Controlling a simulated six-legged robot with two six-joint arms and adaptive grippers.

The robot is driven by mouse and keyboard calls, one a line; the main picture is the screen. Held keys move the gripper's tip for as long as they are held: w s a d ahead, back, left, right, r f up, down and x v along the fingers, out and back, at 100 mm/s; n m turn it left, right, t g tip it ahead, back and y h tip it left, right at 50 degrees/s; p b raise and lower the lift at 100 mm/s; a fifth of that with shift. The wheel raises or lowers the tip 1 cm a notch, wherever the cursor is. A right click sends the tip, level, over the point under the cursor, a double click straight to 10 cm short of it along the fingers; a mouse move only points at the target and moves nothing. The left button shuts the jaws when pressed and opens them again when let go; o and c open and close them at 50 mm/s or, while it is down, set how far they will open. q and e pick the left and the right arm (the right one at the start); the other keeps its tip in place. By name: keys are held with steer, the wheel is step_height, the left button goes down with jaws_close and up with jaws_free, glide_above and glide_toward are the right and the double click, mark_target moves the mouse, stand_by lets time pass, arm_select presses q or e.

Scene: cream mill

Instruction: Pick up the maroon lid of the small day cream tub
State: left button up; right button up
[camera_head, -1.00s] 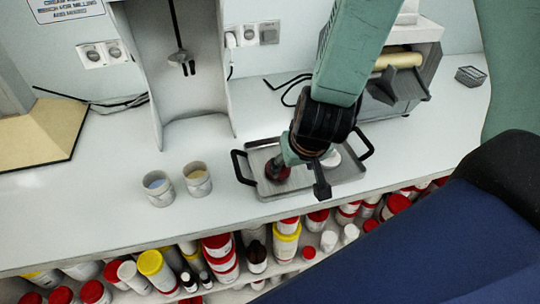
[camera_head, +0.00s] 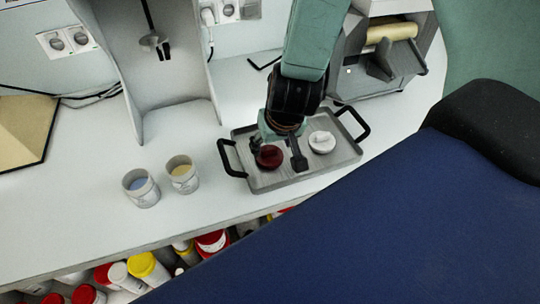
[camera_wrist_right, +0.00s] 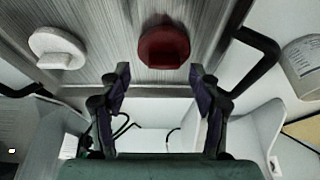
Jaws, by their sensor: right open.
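The maroon lid (camera_head: 269,157) lies on the left part of a grey metal tray (camera_head: 318,173). In the right wrist view the maroon lid (camera_wrist_right: 164,47) shows a raised grip bar and lies just beyond the fingertips. My right gripper (camera_head: 278,155) is over the tray at the lid, with its fingers apart. In the right wrist view the open right gripper (camera_wrist_right: 160,72) has nothing between its fingers. A white lid (camera_head: 322,142) lies on the tray to the right of the maroon one; the white lid (camera_wrist_right: 57,47) is left in the wrist view. My left gripper is not seen.
Two open tubs stand left of the tray, one with bluish content (camera_head: 141,188) and one with yellowish content (camera_head: 182,175). The tray has black handles (camera_head: 232,158) at both ends. A grey machine with a roller (camera_head: 388,55) stands behind it. Bottles fill a shelf below the counter.

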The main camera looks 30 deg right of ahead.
steer(key=shift+w+a+f, duration=0.15)
steer(key=shift+w+f, duration=0.05)
steer(key=shift+f, duration=0.5)
steer(key=shift+w+a+f, duration=0.1)
steer(key=shift+a, duration=0.15)
steer(key=shift+d, duration=0.35)
steer(key=shift+c, duration=0.7)
steer(key=shift+f, duration=0.1)
steer(key=shift+c, duration=0.7)
steer(key=shift+a, duration=0.3)
steer(key=c, duration=0.4)
steer(key=shift+c, duration=0.9)
steer(key=shift+d, duration=0.25)
